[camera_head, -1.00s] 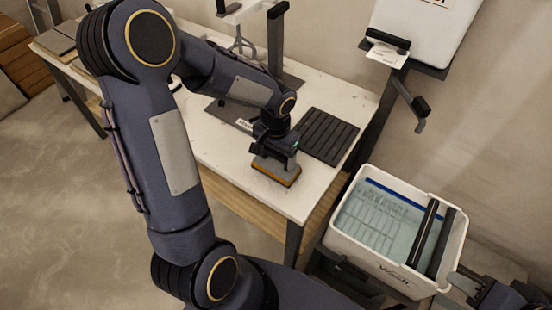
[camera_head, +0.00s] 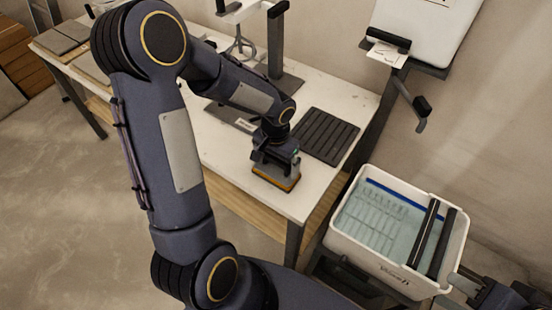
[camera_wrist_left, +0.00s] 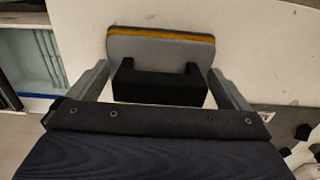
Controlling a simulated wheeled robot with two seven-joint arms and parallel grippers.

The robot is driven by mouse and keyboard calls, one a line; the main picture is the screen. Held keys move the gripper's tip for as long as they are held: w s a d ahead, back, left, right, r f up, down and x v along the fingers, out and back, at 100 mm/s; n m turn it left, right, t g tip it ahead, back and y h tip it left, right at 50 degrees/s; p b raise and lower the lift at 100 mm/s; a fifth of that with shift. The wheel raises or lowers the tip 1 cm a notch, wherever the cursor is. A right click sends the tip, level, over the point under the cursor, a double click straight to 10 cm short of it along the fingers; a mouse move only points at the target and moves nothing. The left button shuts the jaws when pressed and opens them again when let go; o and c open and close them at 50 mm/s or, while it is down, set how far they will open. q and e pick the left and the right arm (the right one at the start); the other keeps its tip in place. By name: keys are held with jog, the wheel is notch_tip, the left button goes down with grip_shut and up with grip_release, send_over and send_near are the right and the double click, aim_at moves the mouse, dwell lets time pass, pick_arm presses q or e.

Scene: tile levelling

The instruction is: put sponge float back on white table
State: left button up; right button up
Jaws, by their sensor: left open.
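The sponge float (camera_head: 276,175), a grey slab with an orange layer and a black handle, sits on the white table (camera_head: 317,192) near its front right corner. In the left wrist view the float (camera_wrist_left: 160,50) lies on the pale tabletop (camera_wrist_left: 262,60) with its handle towards me. My left gripper (camera_head: 273,158) is at the float in the head view. In the wrist view its fingers (camera_wrist_left: 158,88) are spread apart, one on each side of the black handle with gaps between. My right gripper (camera_head: 462,287) is at the lower right edge, by the wash tub; its fingertips are unclear.
A black ribbed mat (camera_head: 325,136) lies on the table behind the float. A white wash tub (camera_head: 452,255) with water and dark rollers stands right of the table. A black upright stand (camera_head: 276,45) is at the table's back.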

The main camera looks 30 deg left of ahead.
pick_arm(q)
notch_tip(320, 180, up, 12)
jog(key=s+d+r+n+t+h, duration=0.1)
jog(key=s+d+r+t+h, duration=0.1)
jog(key=s, duration=0.6)
jog(key=s+d+r+n+t+h, duration=0.1)
jog(key=s+d+r+t, duration=0.1)
jog(key=s, duration=0.6)
jog(key=shift+s+r+t+h+p, duration=0.35)
jog(key=shift+s+r+t+h, duration=0.05)
jog(key=shift+r+t, duration=0.4)
jog(key=shift+d, duration=0.1)
